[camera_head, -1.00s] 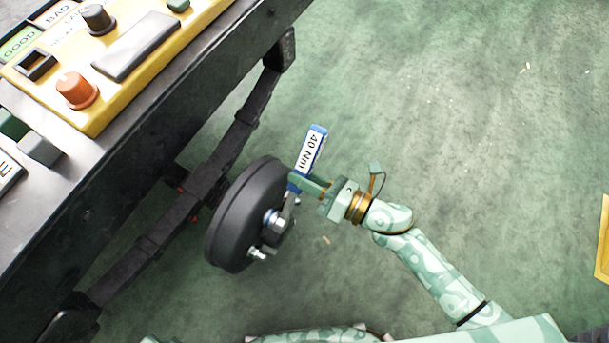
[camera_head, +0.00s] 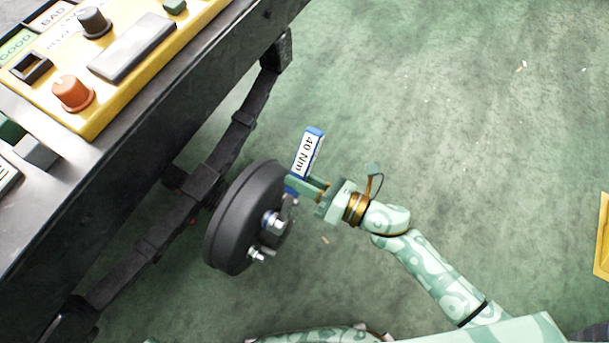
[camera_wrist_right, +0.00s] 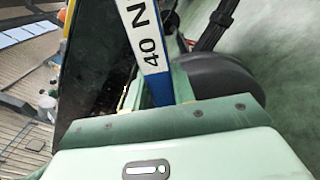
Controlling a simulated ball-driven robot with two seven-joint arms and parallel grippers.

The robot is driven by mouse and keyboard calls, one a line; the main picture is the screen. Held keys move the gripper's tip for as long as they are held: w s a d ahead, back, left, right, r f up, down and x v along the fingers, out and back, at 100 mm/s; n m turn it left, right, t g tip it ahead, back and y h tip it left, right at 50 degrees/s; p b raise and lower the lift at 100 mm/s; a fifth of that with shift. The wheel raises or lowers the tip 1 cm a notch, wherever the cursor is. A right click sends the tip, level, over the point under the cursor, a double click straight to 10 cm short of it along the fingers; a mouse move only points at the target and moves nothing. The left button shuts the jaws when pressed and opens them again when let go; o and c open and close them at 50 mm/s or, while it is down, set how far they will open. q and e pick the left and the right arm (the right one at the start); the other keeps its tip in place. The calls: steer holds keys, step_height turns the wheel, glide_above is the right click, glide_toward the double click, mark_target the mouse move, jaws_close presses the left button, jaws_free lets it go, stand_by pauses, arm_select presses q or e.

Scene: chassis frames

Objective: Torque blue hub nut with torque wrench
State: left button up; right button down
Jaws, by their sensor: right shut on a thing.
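The torque wrench (camera_head: 308,153) has a blue handle with a white "40 Nm" label. My right gripper (camera_head: 303,186) is shut on its handle beside the hub drum, and the labelled end points up and away. The handle also shows in the right wrist view (camera_wrist_right: 146,42), rising between the fingers. The dark round hub (camera_head: 238,215) carries a silver nut with a bluish ring (camera_head: 271,220) near its middle. The wrench's lower end is close to this nut, but I cannot tell whether they touch. My left gripper is not in view.
The hub hangs on a dark axle beam (camera_head: 190,205) under a black chassis rail (camera_head: 135,130). A yellow panel (camera_head: 70,110) with knobs sits on the upper left. A yellow object (camera_head: 603,240) stands at the right edge. Green floor right of the hub is mostly clear.

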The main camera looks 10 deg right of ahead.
steer(key=shift+s+a+r+n, duration=0.15)
steer(key=shift+s+r+n, duration=0.05)
steer(key=shift+r+n, duration=0.1)
steer(key=v, duration=0.3)
stand_by(0.8)
